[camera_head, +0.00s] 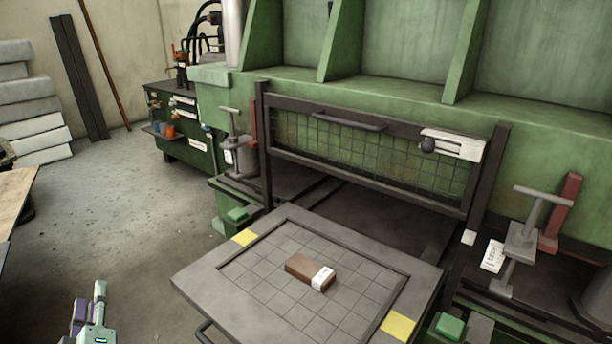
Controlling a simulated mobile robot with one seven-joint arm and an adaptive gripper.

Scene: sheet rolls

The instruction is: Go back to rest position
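My gripper (90,308) shows at the bottom left corner of the head view, over the floor and left of the grey plate. Its light-green and purple parts point upward in the picture. Most of it and the arm lie outside the frame, and I cannot tell whether the fingers are open or shut. No object shows in it. A brown block (303,267) with a white label lies on the grid of the grey plate (203,278), apart from my gripper.
A green press (400,120) with a mesh guard (350,150) stands behind the plate. T-handled clamps (520,240) stand on both sides. A wooden table edge (14,200) is at the left. Grey slabs (30,105) are stacked at the back left. Open floor (120,200) lies between.

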